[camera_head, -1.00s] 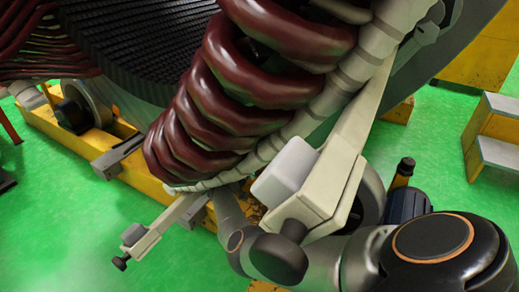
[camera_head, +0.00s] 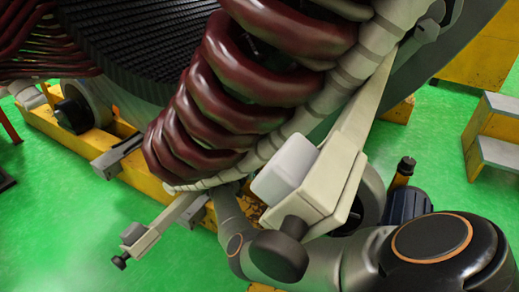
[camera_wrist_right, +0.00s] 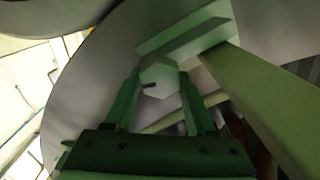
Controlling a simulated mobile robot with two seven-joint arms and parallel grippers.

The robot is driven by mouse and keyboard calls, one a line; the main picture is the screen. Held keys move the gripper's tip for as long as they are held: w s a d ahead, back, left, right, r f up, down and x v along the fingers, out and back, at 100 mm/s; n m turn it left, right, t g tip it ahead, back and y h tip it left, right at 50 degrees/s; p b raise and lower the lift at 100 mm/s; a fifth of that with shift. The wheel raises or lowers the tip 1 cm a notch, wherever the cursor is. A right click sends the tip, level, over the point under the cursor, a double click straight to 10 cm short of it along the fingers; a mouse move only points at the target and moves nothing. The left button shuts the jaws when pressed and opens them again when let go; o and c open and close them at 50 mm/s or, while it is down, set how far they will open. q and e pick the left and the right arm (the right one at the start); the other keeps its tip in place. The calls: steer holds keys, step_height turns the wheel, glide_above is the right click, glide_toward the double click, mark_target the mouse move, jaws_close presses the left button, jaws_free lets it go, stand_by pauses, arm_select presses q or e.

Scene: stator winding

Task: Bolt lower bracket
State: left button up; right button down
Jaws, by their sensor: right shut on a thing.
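In the head view, a beige bracket (camera_head: 343,172) stands at the stator's lower right, with a light grey block (camera_head: 286,170) and a dark knob (camera_head: 294,227) on it. A second beige bracket (camera_head: 168,220) sticks out at lower left under the coils. My right arm passes below the near bracket, and its gripper is hidden there behind the bracket and coils. In the right wrist view, my right gripper (camera_wrist_right: 159,72) is shut on a pale hexagonal bolt head (camera_wrist_right: 157,82) between its fingers. The bolt head lies against a flat bar (camera_wrist_right: 185,40). My left gripper is not in view.
Thick dark red coils (camera_head: 205,105) and the stator's ribbed bore (camera_head: 135,40) fill the upper middle. A yellow base frame (camera_head: 62,128) runs below at left. Yellow steps (camera_head: 492,140) stand at right. Green floor (camera_head: 60,230) is open at lower left.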

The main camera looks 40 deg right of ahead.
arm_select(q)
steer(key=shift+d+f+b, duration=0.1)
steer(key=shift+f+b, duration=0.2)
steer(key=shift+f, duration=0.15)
arm_select(e)
steer(key=shift+s+m, duration=0.1)
steer(key=shift+m, duration=2.1)
steer(key=shift+c, duration=1.2)
jaws_free()
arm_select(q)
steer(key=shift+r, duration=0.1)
arm_select(e)
steer(key=shift+a, duration=0.15)
